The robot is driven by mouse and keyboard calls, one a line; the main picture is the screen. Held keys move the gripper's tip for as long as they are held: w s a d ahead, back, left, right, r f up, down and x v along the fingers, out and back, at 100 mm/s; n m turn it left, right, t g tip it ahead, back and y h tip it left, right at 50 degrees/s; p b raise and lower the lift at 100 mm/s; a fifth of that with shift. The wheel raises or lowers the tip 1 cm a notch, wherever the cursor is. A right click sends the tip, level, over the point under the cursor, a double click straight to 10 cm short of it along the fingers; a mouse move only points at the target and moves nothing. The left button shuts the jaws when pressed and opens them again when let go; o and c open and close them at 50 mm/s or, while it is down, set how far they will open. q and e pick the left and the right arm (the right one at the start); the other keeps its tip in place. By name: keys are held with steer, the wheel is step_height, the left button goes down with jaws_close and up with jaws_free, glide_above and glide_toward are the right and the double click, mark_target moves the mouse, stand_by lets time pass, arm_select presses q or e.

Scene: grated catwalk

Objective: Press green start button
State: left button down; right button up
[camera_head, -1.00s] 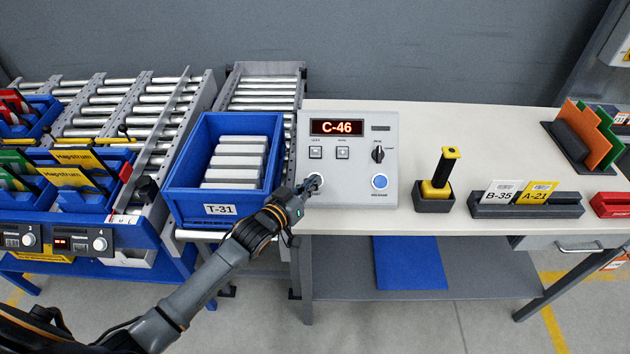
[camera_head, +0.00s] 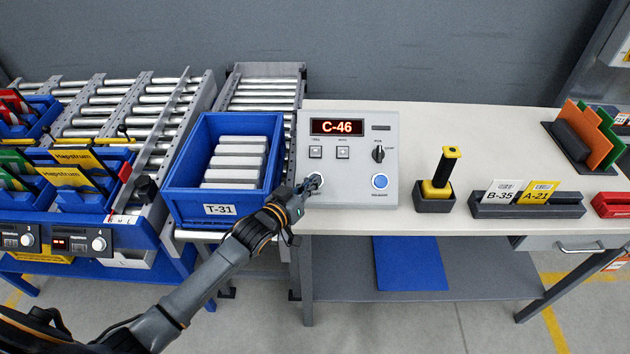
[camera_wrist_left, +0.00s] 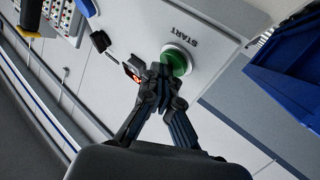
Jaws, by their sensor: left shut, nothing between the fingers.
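The green start button (camera_wrist_left: 177,61) shows in the left wrist view, round, in a pale ring, beside the word START. My left gripper (camera_wrist_left: 163,72) is shut and empty, with its fingertips at the button and covering part of it. I cannot tell whether they touch it or whether it is pushed in. In the head view my left gripper (camera_head: 314,182) is at the lower left of the grey control panel (camera_head: 360,163) and hides most of the button. The panel's display (camera_head: 337,127) reads C-46. My right gripper is not in view.
The panel also has a blue button (camera_head: 380,181), a black knob (camera_head: 378,154) and two square buttons. A blue bin (camera_head: 220,209) labelled T-31 stands close on the left. A yellow-handled tool (camera_head: 442,175) stands right of the panel. The white table (camera_head: 480,130) behind it is clear.

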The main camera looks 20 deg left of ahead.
arm_select(q)
steer(key=shift+w+a+f+b, duration=0.1)
steer(key=shift+w+f+b, duration=0.15)
steer(key=shift+f+b, duration=0.15)
stand_by(0.3)
steer(key=shift+r, duration=0.1)
steer(key=shift+s+d+r+p, duration=0.25)
steer(key=shift+s+r+p, duration=0.6)
steer(key=shift+p, duration=0.6)
steer(key=s+r+p, duration=0.2)
steer(key=p, duration=0.1)
steer(key=s+d+r+p, duration=0.1)
steer(key=p, duration=0.1)
steer(key=shift+s+r, duration=0.15)
steer(key=shift+r, duration=0.1)
